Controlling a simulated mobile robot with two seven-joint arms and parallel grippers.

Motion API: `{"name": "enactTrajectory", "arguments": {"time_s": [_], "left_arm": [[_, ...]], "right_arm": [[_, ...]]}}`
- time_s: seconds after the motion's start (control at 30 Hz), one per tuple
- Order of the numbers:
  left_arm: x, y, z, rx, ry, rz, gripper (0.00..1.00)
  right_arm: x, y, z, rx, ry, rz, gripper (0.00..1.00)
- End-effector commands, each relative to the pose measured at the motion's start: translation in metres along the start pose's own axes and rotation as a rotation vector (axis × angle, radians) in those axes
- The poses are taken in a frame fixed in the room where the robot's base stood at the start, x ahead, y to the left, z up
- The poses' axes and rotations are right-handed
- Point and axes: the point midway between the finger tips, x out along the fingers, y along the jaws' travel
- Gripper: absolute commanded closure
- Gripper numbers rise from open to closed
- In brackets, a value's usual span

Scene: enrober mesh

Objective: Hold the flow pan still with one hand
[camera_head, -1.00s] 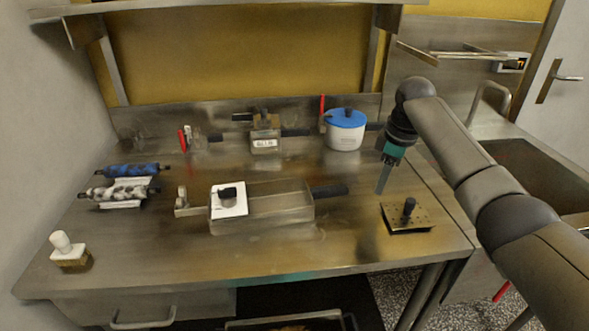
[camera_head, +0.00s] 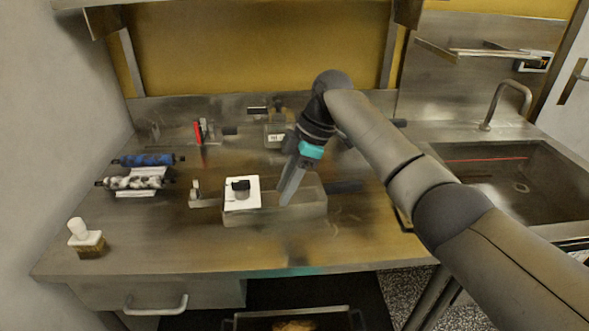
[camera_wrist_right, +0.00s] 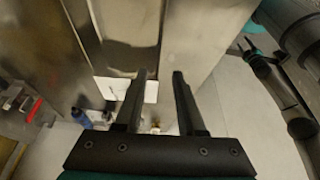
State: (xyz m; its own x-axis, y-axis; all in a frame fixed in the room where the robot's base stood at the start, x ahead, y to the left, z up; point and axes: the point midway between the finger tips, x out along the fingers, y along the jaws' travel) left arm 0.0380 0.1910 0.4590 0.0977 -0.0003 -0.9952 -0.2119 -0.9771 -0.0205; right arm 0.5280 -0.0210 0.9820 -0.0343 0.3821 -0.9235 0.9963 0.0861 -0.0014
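The flow pan (camera_head: 302,213), a long shallow metal pan, sits mid-table with dark handle parts at its right end. A white square (camera_head: 233,204) with a dark knob (camera_head: 241,187) is at its left part. My right gripper (camera_head: 284,203) points down at the pan, right of the white square. Its two fingers (camera_wrist_right: 159,74) stand apart in the wrist view, with bare metal seen between and beyond them. Whether they touch the pan I cannot tell. The white square also shows in the wrist view (camera_wrist_right: 112,88). My left gripper is in neither view.
Blue and mottled rollers (camera_head: 135,182) lie at the left. A white-handled brush (camera_head: 88,240) stands at the front left. A labelled container (camera_head: 275,138) is at the back. A sink (camera_head: 500,180) is at the right.

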Motion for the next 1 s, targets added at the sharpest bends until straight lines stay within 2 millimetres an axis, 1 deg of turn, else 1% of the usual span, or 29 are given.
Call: {"name": "enactTrajectory", "arguments": {"time_s": [0.03,0.1,0.2,0.3,0.5,0.77,1.0], "left_arm": [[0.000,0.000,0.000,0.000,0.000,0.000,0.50],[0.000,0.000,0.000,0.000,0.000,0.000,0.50],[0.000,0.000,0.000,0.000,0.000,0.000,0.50],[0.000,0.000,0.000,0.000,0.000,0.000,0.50],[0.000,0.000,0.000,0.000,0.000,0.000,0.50],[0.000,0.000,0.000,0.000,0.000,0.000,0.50],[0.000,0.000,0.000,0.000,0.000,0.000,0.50]], "right_arm": [[0.012,-0.001,0.000,0.001,0.000,-0.003,0.61],[0.024,0.000,0.001,0.003,-0.001,-0.002,0.61],[0.040,0.000,0.001,0.003,-0.001,-0.002,0.61],[0.052,0.000,0.001,0.003,-0.001,0.000,0.61],[0.064,0.000,0.001,0.003,-0.001,0.001,0.61],[0.065,0.000,0.001,0.003,-0.001,0.001,0.61],[0.064,0.000,0.001,0.003,-0.001,0.002,0.87]]}}
